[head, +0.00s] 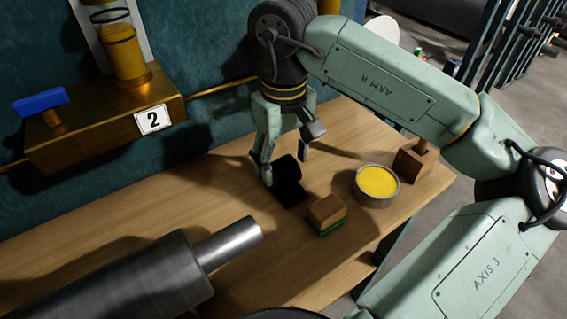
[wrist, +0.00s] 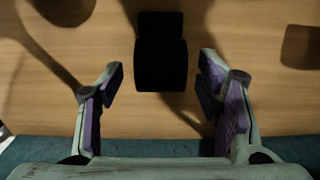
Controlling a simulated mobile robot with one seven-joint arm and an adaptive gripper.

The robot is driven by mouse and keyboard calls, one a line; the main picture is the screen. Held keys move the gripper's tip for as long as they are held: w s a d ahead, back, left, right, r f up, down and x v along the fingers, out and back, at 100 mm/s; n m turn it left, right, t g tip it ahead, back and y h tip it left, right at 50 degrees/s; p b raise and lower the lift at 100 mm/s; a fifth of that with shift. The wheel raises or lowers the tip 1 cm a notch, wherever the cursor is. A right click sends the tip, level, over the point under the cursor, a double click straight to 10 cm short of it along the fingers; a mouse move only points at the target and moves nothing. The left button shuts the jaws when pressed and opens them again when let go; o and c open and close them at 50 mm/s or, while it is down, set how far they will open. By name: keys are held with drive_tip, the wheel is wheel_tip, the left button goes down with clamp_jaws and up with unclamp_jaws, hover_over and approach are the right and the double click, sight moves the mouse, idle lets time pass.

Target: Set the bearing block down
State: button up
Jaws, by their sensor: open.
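The bearing block (head: 288,172) is a black piece with a rounded upper part and a flat foot, and it appears to rest on the wooden bench. In the wrist view the block (wrist: 161,52) shows as a dark shape in line with the gap between the fingers. My gripper (head: 289,155) is open, pointing down at the block from above. In the wrist view both purple-padded fingers of the gripper (wrist: 160,75) stand apart, with bare wood between each finger and the block. The block's dark surface hides its detail.
On the bench (head: 130,215), a wooden block with a green base (head: 327,213), a round tin of yellow stuff (head: 377,184) and a wooden stamp-like block (head: 413,162) stand to the right. A large grey roller (head: 150,275) lies front left. A brass dispenser (head: 100,125) is on the wall.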

sight(283, 163)
wheel_tip(283, 163, up, 10)
drive_tip(key=shift+r, duration=0.15)
